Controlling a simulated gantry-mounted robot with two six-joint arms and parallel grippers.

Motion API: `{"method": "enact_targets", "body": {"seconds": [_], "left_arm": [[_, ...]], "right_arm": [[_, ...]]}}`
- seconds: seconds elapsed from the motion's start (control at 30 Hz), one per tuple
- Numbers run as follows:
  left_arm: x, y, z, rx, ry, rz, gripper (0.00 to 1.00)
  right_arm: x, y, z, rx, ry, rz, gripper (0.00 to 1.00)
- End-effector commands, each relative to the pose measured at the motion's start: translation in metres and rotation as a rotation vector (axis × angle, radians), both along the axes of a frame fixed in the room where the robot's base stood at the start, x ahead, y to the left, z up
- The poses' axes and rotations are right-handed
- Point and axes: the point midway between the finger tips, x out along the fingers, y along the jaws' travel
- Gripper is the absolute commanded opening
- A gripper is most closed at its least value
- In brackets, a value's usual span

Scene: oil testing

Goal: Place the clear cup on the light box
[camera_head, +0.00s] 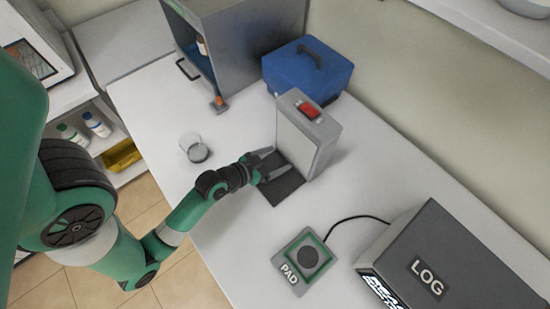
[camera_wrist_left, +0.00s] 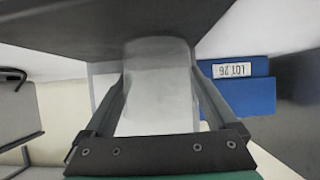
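The light box (camera_head: 307,137) stands upright on the table, grey with a pale front panel, a red switch on top and a dark base plate (camera_head: 287,186) in front. My left gripper (camera_head: 279,163) is low over this plate, facing the panel. In the left wrist view a clear, frosted-looking cup (camera_wrist_left: 160,75) lies between my left fingertips, which meet its sides. Its end meets the dark plate (camera_wrist_left: 90,30), seen upside down. In the head view this cup is too faint to make out. My right gripper is not in view.
Another clear cup with a dark bottom (camera_head: 195,149) stands on the table left of the gripper. A blue case (camera_head: 307,70) and a grey open cabinet (camera_head: 245,45) are behind. The PAD plate (camera_head: 303,261) and LOG box (camera_head: 450,265) are at the right front.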

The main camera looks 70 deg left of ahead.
Motion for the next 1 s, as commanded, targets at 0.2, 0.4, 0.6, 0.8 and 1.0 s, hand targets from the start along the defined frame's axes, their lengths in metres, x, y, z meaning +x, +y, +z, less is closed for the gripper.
{"method": "enact_targets", "body": {"seconds": [0.2, 0.4, 0.6, 0.8, 1.0], "left_arm": [[0.000, 0.000, 0.000, 0.000, 0.000, 0.000, 1.00], [-0.009, -0.003, 0.007, -0.001, 0.002, 0.002, 1.00], [-0.047, -0.018, 0.029, -0.001, 0.002, 0.005, 1.00], [-0.084, -0.033, 0.054, -0.007, 0.007, 0.008, 1.00], [-0.096, -0.039, 0.061, -0.004, 0.003, 0.002, 1.00]], "right_arm": [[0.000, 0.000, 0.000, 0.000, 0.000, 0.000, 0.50], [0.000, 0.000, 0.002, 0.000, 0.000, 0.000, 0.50], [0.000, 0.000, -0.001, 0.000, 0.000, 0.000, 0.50], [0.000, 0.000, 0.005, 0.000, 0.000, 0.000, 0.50], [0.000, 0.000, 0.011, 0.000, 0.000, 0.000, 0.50]]}}
